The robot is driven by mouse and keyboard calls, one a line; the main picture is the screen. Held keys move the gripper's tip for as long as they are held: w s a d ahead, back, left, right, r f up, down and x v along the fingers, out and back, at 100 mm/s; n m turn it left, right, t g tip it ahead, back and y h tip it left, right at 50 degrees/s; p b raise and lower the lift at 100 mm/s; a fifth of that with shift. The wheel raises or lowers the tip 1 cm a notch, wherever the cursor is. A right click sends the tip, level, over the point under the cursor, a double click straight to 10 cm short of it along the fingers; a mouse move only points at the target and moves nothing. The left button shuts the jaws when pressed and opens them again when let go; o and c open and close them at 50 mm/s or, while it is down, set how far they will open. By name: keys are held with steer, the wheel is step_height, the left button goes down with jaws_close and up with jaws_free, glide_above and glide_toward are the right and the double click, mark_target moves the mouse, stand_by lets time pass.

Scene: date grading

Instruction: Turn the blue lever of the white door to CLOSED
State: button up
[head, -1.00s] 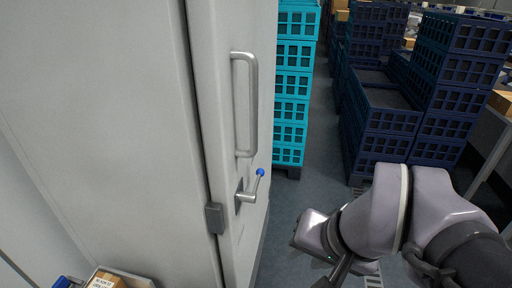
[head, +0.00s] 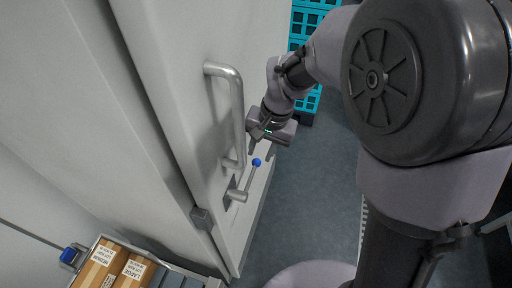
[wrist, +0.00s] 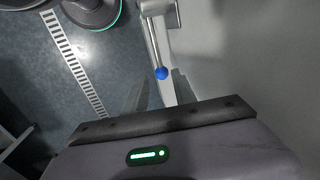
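The white door (head: 165,60) stands at the left in the head view, with a metal bar handle (head: 238,110). Below the handle is the lever (head: 247,182), a metal rod with a blue ball tip (head: 256,162). The rod points up and slightly right from its pivot. My gripper (head: 260,147) is just above the ball, fingers spread. In the wrist view, the blue ball (wrist: 161,73) lies in line with the gap between the two fingertips of my gripper (wrist: 160,92). I see no grip on the lever; contact cannot be told. No CLOSED marking is readable.
Cardboard boxes (head: 128,270) stand in a tray at the lower left. Turquoise crates (head: 306,18) are stacked behind my arm. The grey floor (head: 310,190) right of the door is clear. A floor grating (wrist: 75,65) shows in the wrist view.

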mark_target(255, 166)
steer(key=f, duration=0.4)
steer(key=a+f+b, duration=0.1)
steer(key=shift+w+f, duration=0.2)
steer(key=shift+f, duration=0.2)
jaws_close()
stand_by(1.0)
